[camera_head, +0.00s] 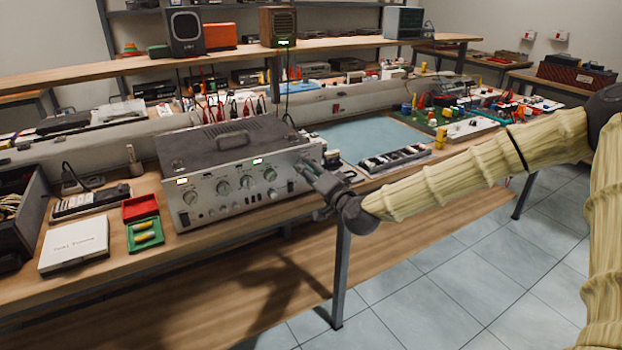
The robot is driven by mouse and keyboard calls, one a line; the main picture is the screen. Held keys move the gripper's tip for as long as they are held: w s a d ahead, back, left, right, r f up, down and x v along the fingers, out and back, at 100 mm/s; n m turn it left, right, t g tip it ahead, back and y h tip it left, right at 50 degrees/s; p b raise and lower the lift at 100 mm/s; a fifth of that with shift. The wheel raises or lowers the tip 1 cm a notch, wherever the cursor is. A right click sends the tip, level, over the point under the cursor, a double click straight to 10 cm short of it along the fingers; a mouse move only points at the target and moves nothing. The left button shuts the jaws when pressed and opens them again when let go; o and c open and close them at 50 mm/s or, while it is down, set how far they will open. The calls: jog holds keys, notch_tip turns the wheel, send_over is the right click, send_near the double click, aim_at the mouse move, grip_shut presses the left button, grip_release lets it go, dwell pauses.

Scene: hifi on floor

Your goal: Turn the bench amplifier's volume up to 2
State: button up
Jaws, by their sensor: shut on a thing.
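The bench amplifier (207,140) is a wide box with a dark top and a silver front, standing at the front of the wooden bench. Several round knobs, one of them a large knob (270,175), and small lit displays show on its front. My gripper (306,172) reaches in from the right to the right end of this front. Its dark fingers are shut on a knob there, which they mostly hide. I cannot read the knob's scale or pointer.
A white box (74,245) and red and green trays (141,209) lie left of the amplifier. A blue mat (372,137) and a dark keyed strip (395,160) lie to its right. A shelf (110,68) runs above the back. The floor in front is clear.

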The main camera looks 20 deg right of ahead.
jog(key=m+b, duration=0.3)
jog(key=m, duration=0.1)
jog(key=shift+d+f+m, duration=0.1)
jog(key=shift+m, duration=0.2)
jog(key=shift+m+b, duration=1.05)
jog(key=shift+m, duration=0.55)
jog(key=o, duration=1)
jog(key=v, duration=1.2)
